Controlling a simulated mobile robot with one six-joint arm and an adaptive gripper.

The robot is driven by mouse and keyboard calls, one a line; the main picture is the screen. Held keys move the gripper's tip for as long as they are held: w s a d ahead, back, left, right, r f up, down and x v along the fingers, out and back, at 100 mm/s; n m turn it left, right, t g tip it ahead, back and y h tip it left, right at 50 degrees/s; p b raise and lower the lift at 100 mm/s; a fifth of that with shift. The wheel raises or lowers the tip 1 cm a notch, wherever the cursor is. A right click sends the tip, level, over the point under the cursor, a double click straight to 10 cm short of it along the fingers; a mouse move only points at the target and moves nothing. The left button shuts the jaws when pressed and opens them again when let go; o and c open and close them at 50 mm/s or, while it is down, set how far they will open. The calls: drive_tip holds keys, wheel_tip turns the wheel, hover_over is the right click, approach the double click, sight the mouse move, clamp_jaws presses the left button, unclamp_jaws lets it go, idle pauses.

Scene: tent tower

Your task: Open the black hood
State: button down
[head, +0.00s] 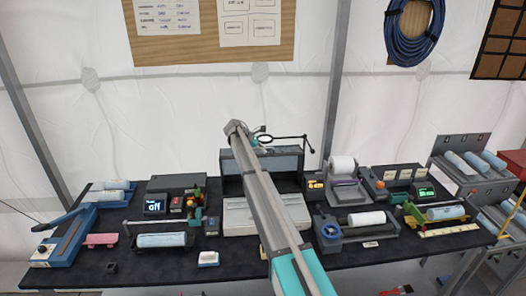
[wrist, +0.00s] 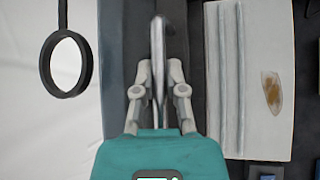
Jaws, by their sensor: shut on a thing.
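The black hood (head: 232,165) belongs to a grey-white machine (head: 238,214) at the middle of the bench. It stands up behind the pale machine bed, with a dark opening under its bluish-grey panel. My gripper (wrist: 158,88) is shut on a shiny metal handle (wrist: 158,45) of the hood. In the head view my arm crosses in front of the machine and hides part of the hood and bed. My gripper (head: 262,141) shows only small at the hood's top edge; the grip itself is clear only in the wrist view.
A black ring magnifier (head: 290,138) on an arm stands right behind the hood; its ring shows close by in the wrist view (wrist: 66,65). A display box (head: 155,206) and other small devices crowd the left.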

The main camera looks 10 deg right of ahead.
drive_tip(key=shift+w+a, duration=0.1)
drive_tip(key=shift+a, duration=0.05)
drive_tip(key=c, duration=0.7)
unclamp_jaws()
drive_tip(key=shift+r, duration=0.15)
drive_tip(key=shift+w+a+r+p, duration=0.8)
drive_tip(key=shift+a+r+p, duration=0.9)
drive_tip(key=shift+a+p, duration=0.1)
drive_tip(key=shift+w+a+r+p, duration=0.75)
drive_tip(key=shift+a+r+p, duration=0.95)
drive_tip(key=shift+a+r, duration=0.1)
drive_tip(key=shift+w+a+r+p, duration=0.8)
drive_tip(key=shift+a+r+p, duration=0.85)
drive_tip(key=shift+a+p, duration=0.15)
drive_tip(key=shift+s+f, duration=0.1)
